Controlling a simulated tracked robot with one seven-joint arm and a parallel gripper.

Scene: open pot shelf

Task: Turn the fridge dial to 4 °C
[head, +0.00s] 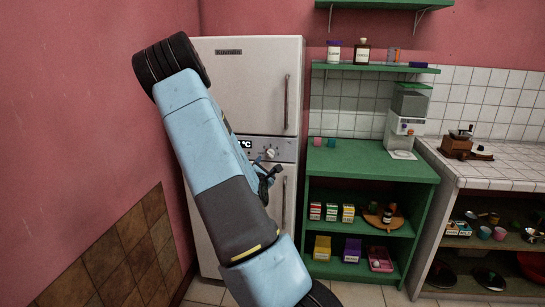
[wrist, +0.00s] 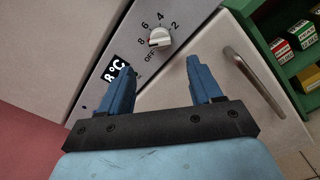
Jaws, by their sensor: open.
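The white fridge (head: 245,85) stands against the back wall, with a control strip between its two doors. Its round white dial (wrist: 158,38) is ringed by the marks OFF, 8, 6, 4 and 2, and a small red mark shows on its left side, toward the 8. The display (wrist: 114,70) reads 8 °C; in the head view it is partly hidden by my arm. The dial also shows in the head view (head: 269,153). My gripper (wrist: 160,63) is open and empty, its fingers apart, just short of the dial and not around it.
A fridge door handle (wrist: 254,82) lies right of my gripper. A green shelf unit (head: 372,165) with boxes, cups and a dispenser (head: 404,125) stands right of the fridge. A tiled counter (head: 505,170) is farther right. The pink wall is close on the left.

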